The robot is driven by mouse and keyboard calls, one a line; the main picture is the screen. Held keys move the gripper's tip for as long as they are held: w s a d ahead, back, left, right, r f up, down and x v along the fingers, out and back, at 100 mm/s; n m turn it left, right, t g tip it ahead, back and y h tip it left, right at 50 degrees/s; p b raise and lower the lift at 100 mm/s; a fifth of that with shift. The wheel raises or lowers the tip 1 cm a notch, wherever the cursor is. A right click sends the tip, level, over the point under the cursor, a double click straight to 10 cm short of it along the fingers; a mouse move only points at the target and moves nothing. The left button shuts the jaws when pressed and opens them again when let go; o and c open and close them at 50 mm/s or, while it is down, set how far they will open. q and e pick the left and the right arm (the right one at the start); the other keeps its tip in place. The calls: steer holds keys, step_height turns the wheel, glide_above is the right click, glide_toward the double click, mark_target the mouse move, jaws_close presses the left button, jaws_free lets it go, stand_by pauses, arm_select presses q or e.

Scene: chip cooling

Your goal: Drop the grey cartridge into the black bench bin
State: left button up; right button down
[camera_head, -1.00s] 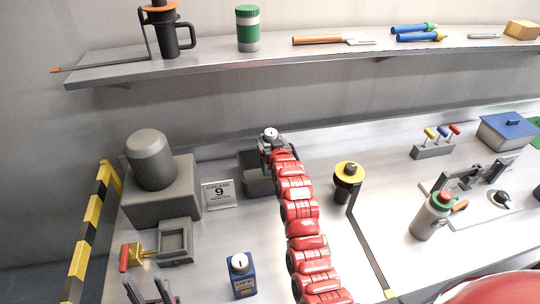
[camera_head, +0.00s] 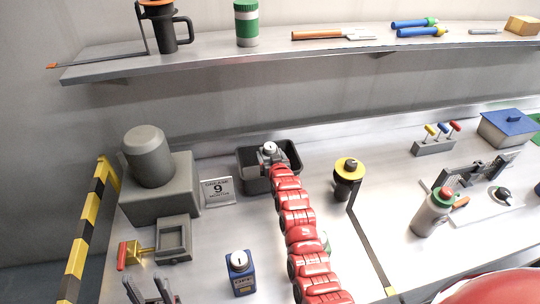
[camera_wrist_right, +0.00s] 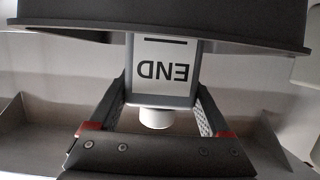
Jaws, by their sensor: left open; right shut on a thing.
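The grey cartridge (camera_wrist_right: 163,88) has a white END label and a white cap. In the right wrist view it sits between the two fingers of my right gripper (camera_head: 271,157), which is shut on it. In the head view the white cap of the cartridge (camera_head: 270,147) shows at the end of my red right arm, over the black bench bin (camera_head: 251,177). The bin wall (camera_wrist_right: 190,15) crosses the top of the wrist view; the cartridge's far end cannot be seen there. My left gripper (camera_head: 153,288) is open and empty at the lower left.
A grey machine (camera_head: 155,190) and a GREASE 9 MONTHS sign (camera_head: 218,191) stand left of the bin. A black and yellow post (camera_head: 348,177) stands to the right. A loaded shelf (camera_head: 220,54) runs above.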

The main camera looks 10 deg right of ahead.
steer(key=shift+f, duration=0.3)
jaws_free()
steer(key=shift+s+r+p, duration=0.1)
steer(key=shift+r+p, duration=0.7)
steer(key=shift+r, duration=0.1)
steer(key=p+v, duration=0.1)
steer(key=v, duration=1)
steer(key=shift+s, duration=0.4)
steer(key=shift+f, duration=0.1)
